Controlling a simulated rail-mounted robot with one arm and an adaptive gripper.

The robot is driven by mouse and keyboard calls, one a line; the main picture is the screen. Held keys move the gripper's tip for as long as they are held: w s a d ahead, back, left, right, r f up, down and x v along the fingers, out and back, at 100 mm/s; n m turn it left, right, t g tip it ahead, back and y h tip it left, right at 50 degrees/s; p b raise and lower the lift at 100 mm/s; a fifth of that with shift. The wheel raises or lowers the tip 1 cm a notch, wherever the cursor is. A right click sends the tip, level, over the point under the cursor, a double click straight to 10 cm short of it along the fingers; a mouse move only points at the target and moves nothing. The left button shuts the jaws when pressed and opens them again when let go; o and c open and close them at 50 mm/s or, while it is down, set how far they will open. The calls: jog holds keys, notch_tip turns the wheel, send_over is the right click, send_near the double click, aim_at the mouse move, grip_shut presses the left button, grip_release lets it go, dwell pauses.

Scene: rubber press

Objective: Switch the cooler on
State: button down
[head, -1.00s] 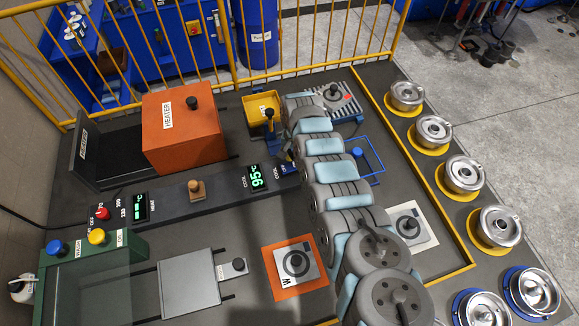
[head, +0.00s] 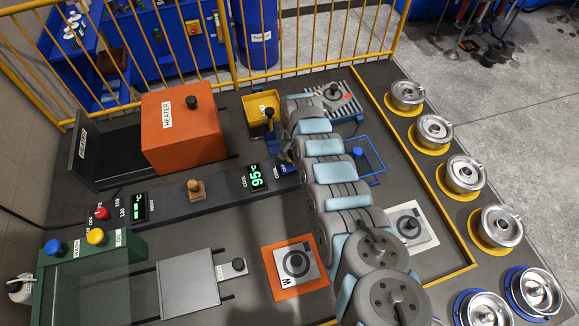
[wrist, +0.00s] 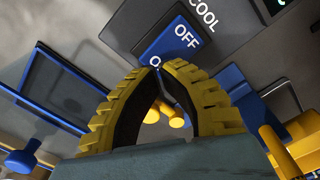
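The cooler switch is a blue rocker (wrist: 172,48) marked OFF, on a grey panel under the word COOL in the wrist view. A second marking at its lower end is partly covered by my fingertips. My gripper (wrist: 159,74) has yellow ribbed fingers, and their tips meet with nothing seen between them. The tips overlap the switch's lower end in the picture; I cannot tell if they touch it. In the head view the switch (head: 285,168) lies just left of my arm, beside the green COOL display (head: 255,177) reading 95 °C. My fingers are not clear there.
A blue wire frame (head: 381,166) with a blue knob stands right of my arm. A yellow tray (head: 248,108) is behind the panel, and the orange heater (head: 182,133) is at left. A wooden knob (head: 196,189) stands on the panel. Metal pots (head: 463,176) line the right side.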

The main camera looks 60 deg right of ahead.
aim_at(294, 164)
jog(key=shift+f+b, duration=1.1)
jog(key=shift+f, duration=0.35)
dwell(0.9)
jog(key=shift+r, duration=0.1)
jog(key=shift+r+p, duration=3.45)
jog(key=shift+r, duration=0.05)
